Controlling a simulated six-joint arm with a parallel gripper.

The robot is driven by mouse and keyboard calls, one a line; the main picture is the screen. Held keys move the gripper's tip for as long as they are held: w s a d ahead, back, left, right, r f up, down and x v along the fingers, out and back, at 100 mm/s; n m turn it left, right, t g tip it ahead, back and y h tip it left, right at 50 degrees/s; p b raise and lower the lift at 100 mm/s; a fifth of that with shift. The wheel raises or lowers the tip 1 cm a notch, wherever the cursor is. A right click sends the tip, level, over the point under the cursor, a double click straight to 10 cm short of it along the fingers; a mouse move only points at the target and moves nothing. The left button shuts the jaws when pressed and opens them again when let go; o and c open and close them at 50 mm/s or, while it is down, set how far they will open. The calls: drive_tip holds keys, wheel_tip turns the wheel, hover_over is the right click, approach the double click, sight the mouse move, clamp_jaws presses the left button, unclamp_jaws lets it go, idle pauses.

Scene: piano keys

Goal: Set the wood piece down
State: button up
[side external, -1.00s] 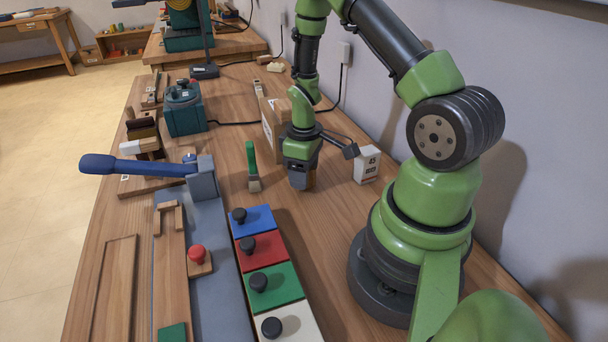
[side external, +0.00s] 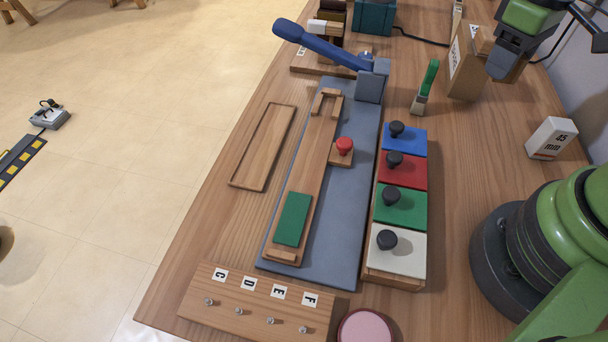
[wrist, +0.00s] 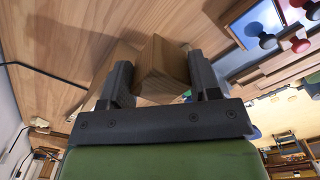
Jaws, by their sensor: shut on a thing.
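My gripper (side external: 503,68) is at the upper right of the side view, pointing down beside the labelled wooden box. In the wrist view, the gripper's two dark fingers (wrist: 160,82) are shut on a wood piece (wrist: 165,63), a plain brown block standing out past the fingertips. In the side view the held piece is mostly hidden by the gripper. The wooden bench top (side external: 490,130) lies below it. I cannot tell whether the held piece touches the bench or the box.
The wooden box (side external: 464,68) stands left of my gripper. A green-handled brush (side external: 427,82) and a small white box (side external: 551,138) are near. Coloured blocks with black knobs (side external: 403,171) stand in a row. Bench between them and my base is clear.

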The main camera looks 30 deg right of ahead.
drive_tip(key=shift+w+a+r, duration=0.1)
drive_tip(key=shift+w+r, duration=0.05)
drive_tip(key=shift+r, duration=0.45)
drive_tip(key=shift+w+a+r, duration=0.1)
drive_tip(key=shift+w+r, duration=0.05)
drive_tip(key=shift+r, duration=0.45)
drive_tip(key=w+a+n, duration=0.6)
drive_tip(key=w+a, duration=0.5)
drive_tip(key=n, duration=1.1)
hover_over(232, 224)
wheel_tip(232, 224, down, 11)
drive_tip(key=shift+r, duration=0.1)
drive_tip(key=shift+f, duration=2.25)
drive_tip(key=shift+f, duration=0.1)
